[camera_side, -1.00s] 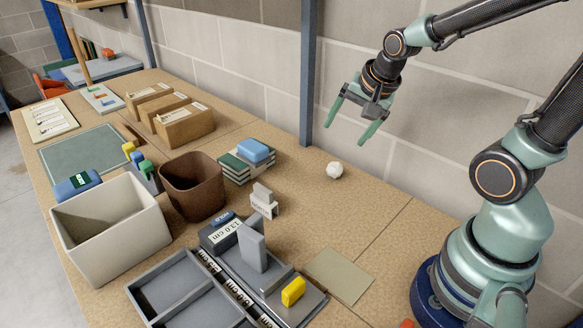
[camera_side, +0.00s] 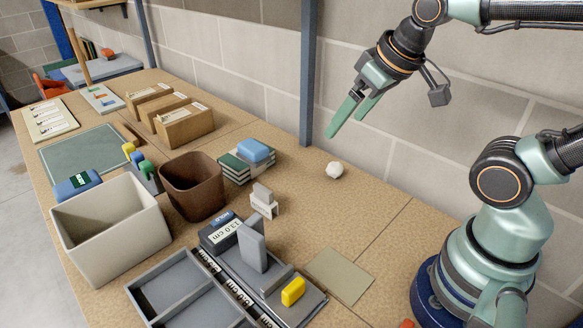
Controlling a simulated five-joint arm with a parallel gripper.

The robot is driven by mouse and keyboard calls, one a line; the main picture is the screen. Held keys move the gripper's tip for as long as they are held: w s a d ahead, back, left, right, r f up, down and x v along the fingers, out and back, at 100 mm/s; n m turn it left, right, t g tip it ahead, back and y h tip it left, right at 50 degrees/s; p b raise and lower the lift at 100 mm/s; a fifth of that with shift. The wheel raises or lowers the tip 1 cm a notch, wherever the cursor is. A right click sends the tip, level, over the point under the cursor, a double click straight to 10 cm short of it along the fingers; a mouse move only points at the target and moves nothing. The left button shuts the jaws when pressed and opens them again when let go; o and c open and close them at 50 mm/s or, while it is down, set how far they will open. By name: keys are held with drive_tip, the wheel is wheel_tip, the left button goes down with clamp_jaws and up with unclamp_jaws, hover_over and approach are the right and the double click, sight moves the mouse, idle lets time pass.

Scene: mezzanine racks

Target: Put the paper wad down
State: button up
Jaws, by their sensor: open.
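The paper wad (camera_side: 335,170) is a small white crumpled ball. It rests on the tan bench top near the back edge, by the wall. My gripper (camera_side: 348,128) is above the wad in the picture, with green fingers pointing down and to the left. The fingers are apart and nothing is between them. They do not touch the wad.
Books with a blue block (camera_side: 254,150) on top lie left of the wad. A brown bin (camera_side: 193,187), a cream bin (camera_side: 108,228) and a grey tray (camera_side: 180,290) stand further left and front. A blue post (camera_side: 308,75) rises behind. Bench around the wad is clear.

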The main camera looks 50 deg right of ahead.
drive_tip(key=w+d+f+m+g, duration=0.3)
drive_tip(key=w+d+f+m, duration=0.1)
drive_tip(key=w+d+m, duration=0.35)
drive_tip(key=m+g, duration=0.3)
drive_tip(key=m, duration=0.3)
hover_over(335, 162)
wheel_tip(335, 162, down, 8)
wheel_tip(335, 162, down, 12)
drive_tip(key=shift+s+r, duration=0.15)
drive_tip(key=shift+r, duration=0.05)
drive_tip(key=shift+c, duration=0.3)
drive_tip(key=c, duration=1.5)
drive_tip(key=shift+r, duration=0.1)
clamp_jaws()
